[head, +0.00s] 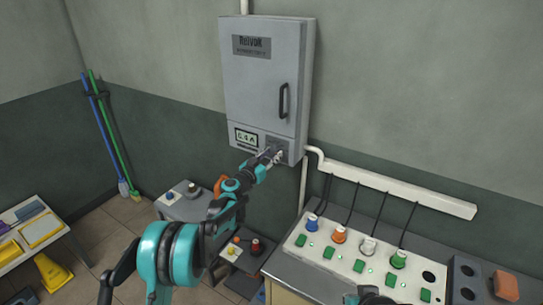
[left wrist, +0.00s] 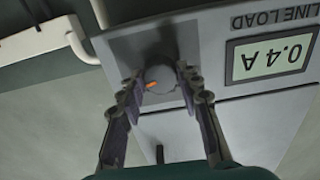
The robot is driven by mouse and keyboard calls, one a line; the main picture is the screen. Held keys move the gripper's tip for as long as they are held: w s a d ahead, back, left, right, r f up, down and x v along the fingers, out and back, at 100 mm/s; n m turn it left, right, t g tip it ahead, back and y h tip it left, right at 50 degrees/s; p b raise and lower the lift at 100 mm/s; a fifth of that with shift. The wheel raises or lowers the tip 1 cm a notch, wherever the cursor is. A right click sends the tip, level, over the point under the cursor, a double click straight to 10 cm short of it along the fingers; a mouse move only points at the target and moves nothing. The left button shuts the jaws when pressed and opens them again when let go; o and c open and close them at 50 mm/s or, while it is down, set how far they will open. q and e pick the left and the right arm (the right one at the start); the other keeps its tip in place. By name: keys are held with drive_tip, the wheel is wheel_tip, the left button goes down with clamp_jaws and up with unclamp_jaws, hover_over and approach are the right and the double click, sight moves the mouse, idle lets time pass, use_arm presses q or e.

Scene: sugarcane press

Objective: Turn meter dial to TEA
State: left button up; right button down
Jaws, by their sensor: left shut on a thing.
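The meter dial (left wrist: 160,74) is a round grey knob with an orange mark, on the lower panel of the grey meter cabinet (head: 262,85). My left gripper (left wrist: 163,88) is shut on the dial, one finger on each side of it. In the head view the left gripper (head: 271,156) reaches the cabinet's lower right corner, and its fingers mostly cover the dial there. The display (left wrist: 271,56) beside the dial reads 0.4 A, upside down in the left wrist view. No TEA label can be read.
A counter holds a white panel (head: 318,247) with several coloured plugs and green switches. A side table (head: 30,240) with trays stands at the left. Blue and green poles (head: 107,130) lean on the wall.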

use_arm(q)
drive_tip(key=shift+n, duration=0.3)
drive_tip(key=n, duration=0.3)
drive_tip(key=shift+n, duration=2.1)
drive_tip(key=o, duration=1.2)
drive_tip(key=shift+c, duration=0.2)
